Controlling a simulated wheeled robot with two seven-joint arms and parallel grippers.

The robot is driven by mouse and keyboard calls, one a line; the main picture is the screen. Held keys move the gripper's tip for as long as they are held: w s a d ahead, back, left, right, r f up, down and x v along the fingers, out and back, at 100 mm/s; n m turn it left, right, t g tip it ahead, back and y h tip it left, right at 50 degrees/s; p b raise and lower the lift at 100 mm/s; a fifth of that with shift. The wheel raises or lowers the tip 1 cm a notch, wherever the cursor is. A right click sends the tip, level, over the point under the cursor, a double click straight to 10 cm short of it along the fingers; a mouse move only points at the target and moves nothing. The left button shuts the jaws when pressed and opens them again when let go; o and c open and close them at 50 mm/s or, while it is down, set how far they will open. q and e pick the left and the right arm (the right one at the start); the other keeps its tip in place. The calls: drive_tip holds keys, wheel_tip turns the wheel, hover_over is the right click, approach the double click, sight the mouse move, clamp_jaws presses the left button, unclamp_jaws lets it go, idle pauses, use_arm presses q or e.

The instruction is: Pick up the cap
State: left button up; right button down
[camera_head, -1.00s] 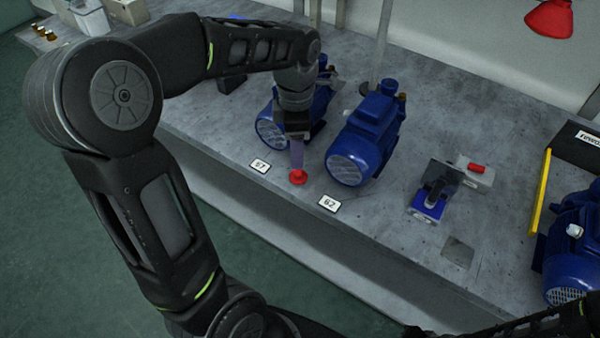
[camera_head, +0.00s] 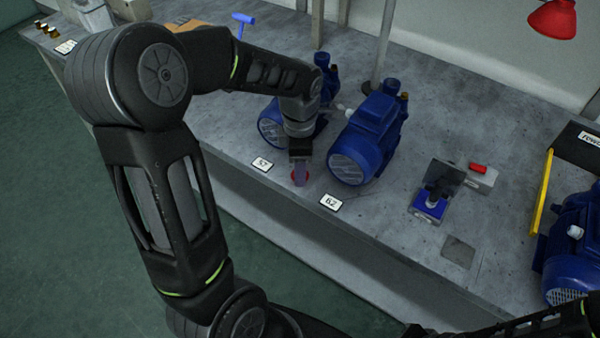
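Two blue pumps (camera_head: 368,137) stand just behind the gripper. Number plates (camera_head: 331,203) lie beside it. A blue fixture (camera_head: 430,204) and a small box with a red top (camera_head: 478,172) are to the right. Another blue pump (camera_head: 572,245) stands far right.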

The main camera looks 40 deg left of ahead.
use_arm(q)
drive_tip(key=shift+f, duration=0.4)
drive_tip(key=c, duration=1.1)
wheel_tip(320, 180, up, 10)
drive_tip(key=shift+r, duration=0.1)
idle(0.4)
idle(0.5)
